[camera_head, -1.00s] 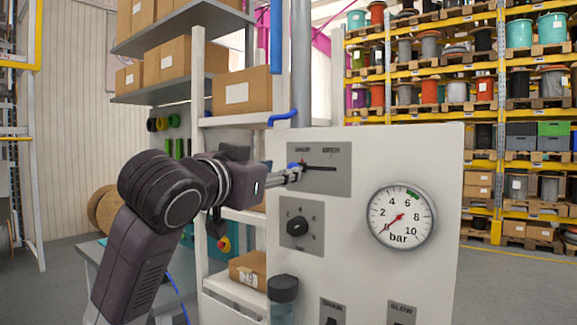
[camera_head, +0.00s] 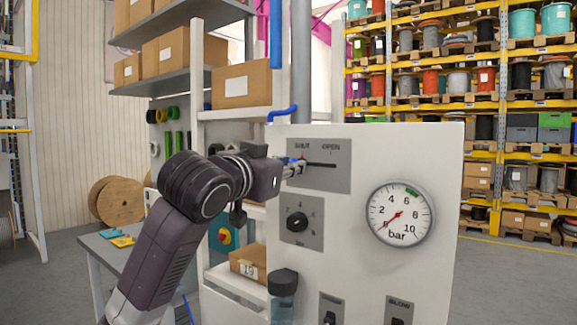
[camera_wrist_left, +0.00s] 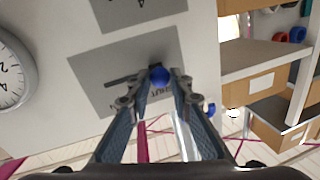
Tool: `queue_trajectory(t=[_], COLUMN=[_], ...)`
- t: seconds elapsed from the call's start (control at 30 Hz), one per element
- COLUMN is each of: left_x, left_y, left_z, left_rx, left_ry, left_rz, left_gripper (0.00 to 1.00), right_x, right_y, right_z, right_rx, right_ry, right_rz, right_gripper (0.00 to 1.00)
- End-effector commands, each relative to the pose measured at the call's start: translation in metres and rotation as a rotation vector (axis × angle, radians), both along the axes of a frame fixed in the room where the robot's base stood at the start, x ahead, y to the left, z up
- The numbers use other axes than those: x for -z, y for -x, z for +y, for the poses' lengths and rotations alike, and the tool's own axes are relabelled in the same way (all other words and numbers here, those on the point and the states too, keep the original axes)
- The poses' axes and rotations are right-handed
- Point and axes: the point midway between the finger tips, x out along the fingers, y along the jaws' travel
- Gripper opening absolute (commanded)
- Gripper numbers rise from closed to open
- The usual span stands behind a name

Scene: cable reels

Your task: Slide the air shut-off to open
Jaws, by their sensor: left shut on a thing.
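The air shut-off is a slide on a grey plate (camera_head: 336,180) at the upper left of the white panel. Its dark slot (camera_head: 322,165) runs from the SHUT label on the left to the OPEN label on the right. The blue knob (camera_wrist_left: 160,75) is at the SHUT end. My left gripper (camera_head: 297,167) comes in from the left and is shut on the knob; its fingertips sit on either side of it in the wrist view. The fingers partly hide the knob in the head view. My right gripper is not in view.
Below the slide is a black rotary knob (camera_head: 297,221). A bar gauge (camera_head: 401,214), its needle near 0, is at the right. A dark-capped clear container (camera_head: 283,295) and lower switches (camera_head: 331,312) are below. A shelf with boxes (camera_head: 242,84) stands behind the panel's left side.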

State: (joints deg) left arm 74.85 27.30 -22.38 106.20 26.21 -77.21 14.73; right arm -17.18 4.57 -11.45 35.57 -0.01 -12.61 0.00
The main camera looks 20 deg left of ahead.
Motion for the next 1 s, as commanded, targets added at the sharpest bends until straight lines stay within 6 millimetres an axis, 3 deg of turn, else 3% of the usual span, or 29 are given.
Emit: queue_trajectory(t=[0.3, 0.63, 1.0], left_x=[0.0, 0.0, 0.0], left_y=[0.001, 0.021, 0.026], left_z=[-0.002, -0.062, -0.072], left_rx=[0.001, 0.007, 0.004], left_ry=[0.0, -0.001, 0.0], left_rz=[0.0, 0.001, 0.001], left_gripper=[0.0, 0.0, 0.0], right_x=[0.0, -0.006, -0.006], right_y=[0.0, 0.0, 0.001], right_z=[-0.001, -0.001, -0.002], right_rx=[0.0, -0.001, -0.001], right_ry=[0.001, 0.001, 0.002], right_rz=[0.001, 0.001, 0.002], right_gripper=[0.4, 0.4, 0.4])
